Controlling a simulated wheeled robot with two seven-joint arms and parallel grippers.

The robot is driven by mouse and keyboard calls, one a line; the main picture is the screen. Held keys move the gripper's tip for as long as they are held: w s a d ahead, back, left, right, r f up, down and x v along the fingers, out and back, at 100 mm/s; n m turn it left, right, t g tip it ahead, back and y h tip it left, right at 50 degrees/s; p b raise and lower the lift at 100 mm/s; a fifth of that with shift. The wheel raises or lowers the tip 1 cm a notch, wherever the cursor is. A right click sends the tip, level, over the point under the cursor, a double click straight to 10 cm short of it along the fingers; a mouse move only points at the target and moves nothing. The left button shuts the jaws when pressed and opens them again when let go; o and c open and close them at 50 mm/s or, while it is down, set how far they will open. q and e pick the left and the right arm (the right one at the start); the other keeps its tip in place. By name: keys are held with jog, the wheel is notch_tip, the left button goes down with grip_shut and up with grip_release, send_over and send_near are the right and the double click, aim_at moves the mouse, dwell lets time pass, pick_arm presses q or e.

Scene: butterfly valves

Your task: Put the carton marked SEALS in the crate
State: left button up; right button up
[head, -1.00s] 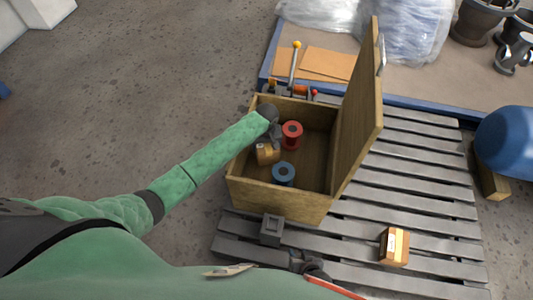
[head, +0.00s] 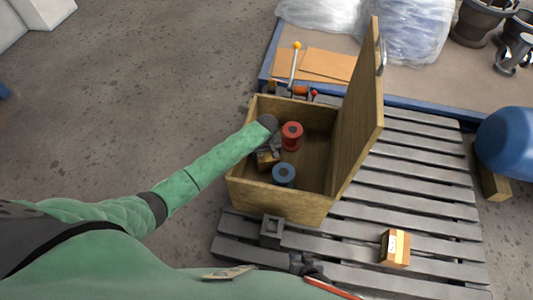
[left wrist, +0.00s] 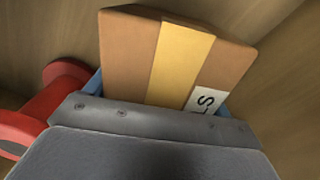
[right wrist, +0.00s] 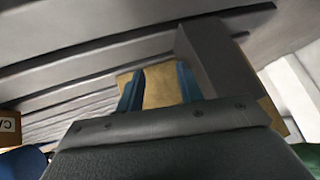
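The carton marked SEALS (left wrist: 165,62) is brown with a yellow tape band; only the letters "LS" of its label show in the left wrist view. It is inside the wooden crate (head: 270,199), low on the left side. My left gripper (head: 268,150) reaches into the crate with its blue fingers on both sides of the carton, shut on it. I cannot tell whether the carton touches the crate floor. My right gripper (right wrist: 158,88) is open and empty, low over the pallet in front of the crate.
In the crate are a red spool (head: 291,135) and a blue spool (head: 284,174). The crate's lid (head: 360,110) stands open on the right. Another carton (head: 395,248) sits on the slatted pallet (head: 430,208). A grey square block (head: 271,232) stands near my right gripper.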

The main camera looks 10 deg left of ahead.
pick_arm(q)
jog(key=o, duration=0.3)
jog(key=shift+r, duration=0.3)
notch_tip(320, 180, up, 6)
jog(key=shift+f+p, duration=0.15)
jog(key=shift+p, duration=0.25)
notch_tip(320, 180, up, 5)
jog(key=shift+r+p, duration=0.3)
jog(key=shift+r, duration=0.2)
pick_arm(e)
jog(key=shift+w+r, duration=0.9)
jog(key=shift+r, duration=0.2)
